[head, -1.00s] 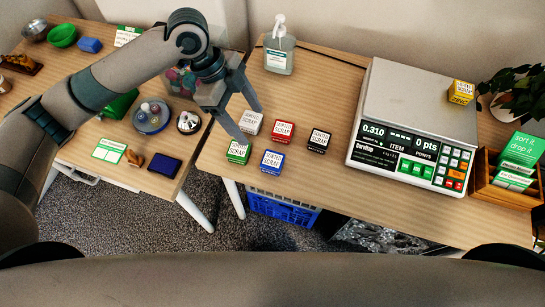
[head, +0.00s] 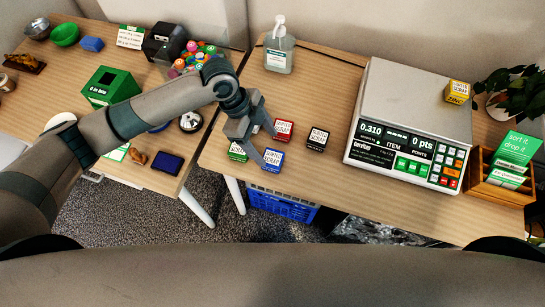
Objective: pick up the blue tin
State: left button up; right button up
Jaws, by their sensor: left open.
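The blue tin (head: 273,160), with a white "sorted scrap" label, stands on the wooden table near its front edge. My left gripper (head: 267,148) is open and empty. Its fingers reach down to the right over the tins, and one fingertip shows right at the blue tin's left side. I cannot tell whether it touches. My right gripper is out of view.
A red tin (head: 283,130), a black tin (head: 317,139) and a green tin (head: 237,152) stand close by. A scale (head: 415,115) bears a yellow tin (head: 457,92). A sanitizer bottle (head: 279,52) stands behind. Bare table lies right of the black tin.

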aim_at(272, 157)
pick_arm(q)
jog(key=shift+x, duration=0.95)
jog(key=shift+s+d+f+p, duration=0.15)
jog(key=shift+s+f+p, duration=0.15)
jog(key=shift+f+p, duration=0.25)
jog(key=p+x, duration=0.1)
jog(key=x, duration=0.2)
jog(key=shift+s, duration=0.15)
jog(key=shift+f, duration=0.5)
jog(key=c, duration=1.3)
